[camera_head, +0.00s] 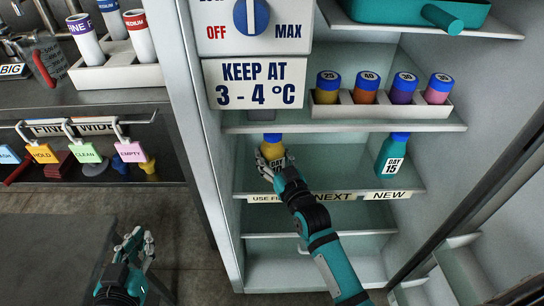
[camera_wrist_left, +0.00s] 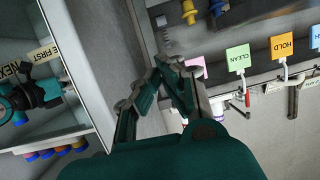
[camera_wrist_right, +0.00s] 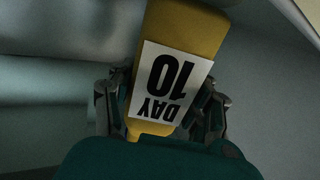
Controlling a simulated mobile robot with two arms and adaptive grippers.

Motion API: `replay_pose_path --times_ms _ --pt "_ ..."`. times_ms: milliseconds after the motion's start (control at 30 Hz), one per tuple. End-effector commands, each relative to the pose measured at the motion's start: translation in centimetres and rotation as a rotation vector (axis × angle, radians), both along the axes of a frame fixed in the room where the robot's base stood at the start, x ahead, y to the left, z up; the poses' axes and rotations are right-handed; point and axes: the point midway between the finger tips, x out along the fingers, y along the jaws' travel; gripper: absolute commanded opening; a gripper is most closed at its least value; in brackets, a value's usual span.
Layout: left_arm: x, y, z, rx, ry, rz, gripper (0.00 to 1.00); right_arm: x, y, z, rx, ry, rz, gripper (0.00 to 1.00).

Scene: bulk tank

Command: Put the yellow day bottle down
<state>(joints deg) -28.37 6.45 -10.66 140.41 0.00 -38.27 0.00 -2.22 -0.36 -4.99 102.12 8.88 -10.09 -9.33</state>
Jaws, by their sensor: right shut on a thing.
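The yellow day bottle (camera_head: 272,151), with a blue cap, is at the left side of the middle fridge shelf (camera_head: 330,172). My right gripper (camera_head: 277,165) is shut on it. In the right wrist view the yellow bottle (camera_wrist_right: 190,38) sits between the fingers, its DAY 10 label upside down in the picture. Its base is hidden, so I cannot tell whether it touches the shelf. My left gripper (camera_head: 140,243) is low at the left, outside the fridge, and holds nothing. Its fingertips (camera_wrist_left: 160,78) look close together in the left wrist view, and their gap is unclear.
A teal DAY 15 bottle (camera_head: 391,158) stands on the same shelf, at the right, above the NEW label (camera_head: 388,195). The shelf between the bottles is clear. A rack of small bottles (camera_head: 380,111) is on the shelf above. Coloured tags (camera_head: 85,152) hang left of the fridge.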

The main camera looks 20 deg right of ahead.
Motion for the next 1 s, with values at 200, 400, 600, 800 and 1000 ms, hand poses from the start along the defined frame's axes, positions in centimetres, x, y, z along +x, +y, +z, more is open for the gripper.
replay_pose_path --times_ms 200,400,600,800,1000 --pt "0.1 0.0 0.1 -0.002 -0.008 0.0 0.0 0.0 0.0 -0.1 0.0 -0.002 0.0 0.06" --pt "0.1 0.0 0.2 -0.002 -0.011 0.0 0.0 0.0 0.0 -0.2 0.0 0.001 0.0 0.73" --pt "0.1 0.0 0.2 -0.002 -0.01 0.0 0.0 0.0 0.0 -0.2 0.001 0.001 0.0 0.73" --pt "-0.3 0.1 -0.5 0.007 0.036 0.002 0.0 -0.7 -0.1 0.0 0.0 0.003 0.0 0.73" --pt "-2.4 1.2 -3.5 0.056 0.237 0.016 0.0 -4.3 -0.5 0.1 0.0 0.005 0.0 0.73"
